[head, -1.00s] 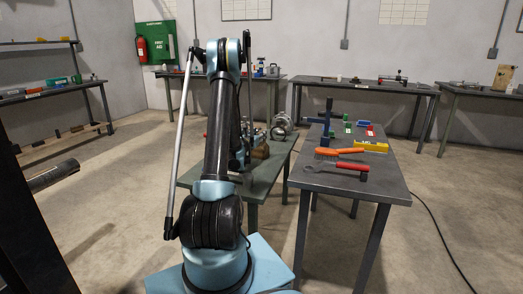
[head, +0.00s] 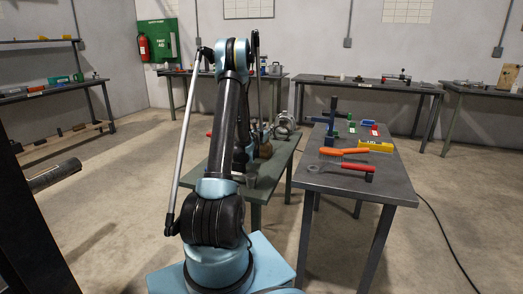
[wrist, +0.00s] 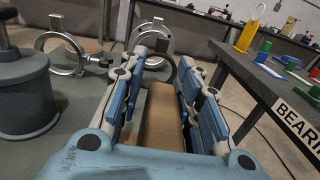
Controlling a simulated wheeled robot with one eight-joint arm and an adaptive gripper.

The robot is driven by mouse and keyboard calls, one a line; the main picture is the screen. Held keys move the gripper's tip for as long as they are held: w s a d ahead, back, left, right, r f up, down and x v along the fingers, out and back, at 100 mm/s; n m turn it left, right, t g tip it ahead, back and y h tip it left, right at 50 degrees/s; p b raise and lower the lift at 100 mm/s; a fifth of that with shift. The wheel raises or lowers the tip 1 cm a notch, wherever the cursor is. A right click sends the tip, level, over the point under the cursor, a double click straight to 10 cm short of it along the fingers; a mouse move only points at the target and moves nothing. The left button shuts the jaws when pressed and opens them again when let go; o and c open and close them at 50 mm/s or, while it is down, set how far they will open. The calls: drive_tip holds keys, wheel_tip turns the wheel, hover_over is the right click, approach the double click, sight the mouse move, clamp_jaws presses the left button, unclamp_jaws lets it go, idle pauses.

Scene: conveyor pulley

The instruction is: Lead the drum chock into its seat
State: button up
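The drum chock seems to be the brown block (wrist: 160,112) lying lengthwise between the two blue-and-grey fingers of my gripper (wrist: 172,72) in the wrist view. Beyond the fingertips stand metal rings, one on the left (wrist: 42,45) and one behind the fingers (wrist: 172,45). A small brown piece (wrist: 86,46) shows by the left ring. In the head view a brown shape (head: 265,150) shows beside my arm on the green bench (head: 270,180); my gripper is mostly hidden there.
A dark grey round body (wrist: 22,95) stands close on the left in the wrist view. Floor between is clear.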

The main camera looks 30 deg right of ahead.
drive_tip(key=shift+s, duration=0.1)
clamp_jaws()
drive_tip(key=shift+r, duration=0.1)
wheel_tip(320, 180, up, 10)
idle(0.7)
